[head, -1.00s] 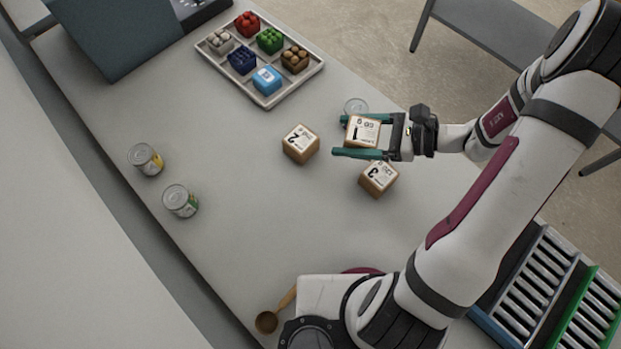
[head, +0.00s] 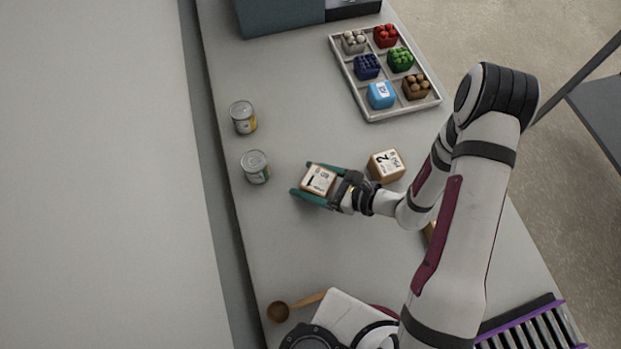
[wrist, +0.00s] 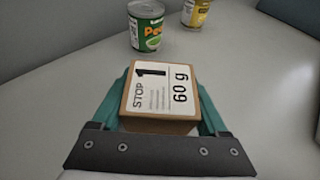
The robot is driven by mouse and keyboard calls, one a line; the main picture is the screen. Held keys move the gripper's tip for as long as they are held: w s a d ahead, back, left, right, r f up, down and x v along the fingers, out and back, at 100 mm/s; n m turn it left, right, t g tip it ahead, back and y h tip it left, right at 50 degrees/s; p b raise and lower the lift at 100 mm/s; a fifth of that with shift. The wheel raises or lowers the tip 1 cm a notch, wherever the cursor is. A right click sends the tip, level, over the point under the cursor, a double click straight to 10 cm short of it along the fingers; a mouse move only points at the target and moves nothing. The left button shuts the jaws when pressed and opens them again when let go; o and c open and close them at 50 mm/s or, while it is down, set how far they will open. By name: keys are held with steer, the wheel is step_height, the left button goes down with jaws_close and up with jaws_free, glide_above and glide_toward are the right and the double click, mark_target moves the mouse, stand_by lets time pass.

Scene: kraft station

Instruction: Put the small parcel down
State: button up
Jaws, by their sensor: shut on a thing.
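My gripper (head: 302,179) is shut on a small parcel (head: 318,180), a brown box with a white label on top. In the wrist view, the parcel (wrist: 160,90) reads "STOP 1" and "60 g" and sits between the two teal fingers, label up and looking level. The parcel is over the grey table (head: 290,245), near its left side. I cannot tell whether its underside touches the table. A second parcel (head: 386,166) marked 2 stands to the right of my gripper. A third parcel (head: 430,232) is mostly hidden behind my arm.
A green-labelled can (head: 255,167) stands just left of the held parcel, and a yellow-labelled can (head: 243,117) stands beyond it. A divided tray (head: 427,103) of coloured items lies at the back. A wooden spoon (head: 279,311) lies at the front. Table between spoon and gripper is clear.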

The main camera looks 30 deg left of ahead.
steer(key=shift+f, duration=0.45)
steer(key=o, duration=1.2)
steer(key=shift+f, duration=0.1)
steer(key=shift+o, duration=0.2)
